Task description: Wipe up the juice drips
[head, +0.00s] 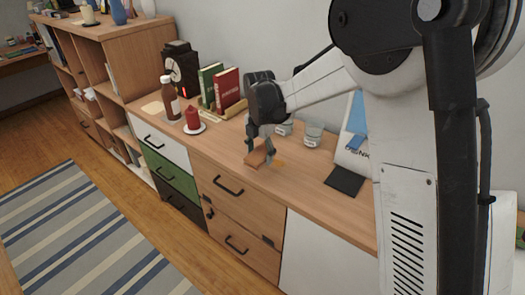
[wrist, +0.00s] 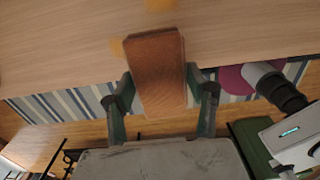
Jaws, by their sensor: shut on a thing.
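My gripper (head: 266,146) is shut on a brown, sponge-like block (head: 257,157) over the wooden cabinet top (head: 232,134). In the wrist view the block (wrist: 158,70) sits between the two fingers of my gripper (wrist: 160,95). I cannot tell if the block touches the wood. A small orange juice drip (head: 279,163) shows just right of the block in the head view. In the wrist view one orange drip (wrist: 158,4) lies beyond the block's far end, and another (wrist: 117,47) lies beside its left edge. The block may hide more.
Glass jars (head: 312,134) stand close behind my gripper. A dark square mat (head: 344,181) lies to the right. A red candle (head: 193,119) on a white saucer, a brown bottle (head: 170,98) and books (head: 227,88) stand left. The front strip between candle and gripper is clear.

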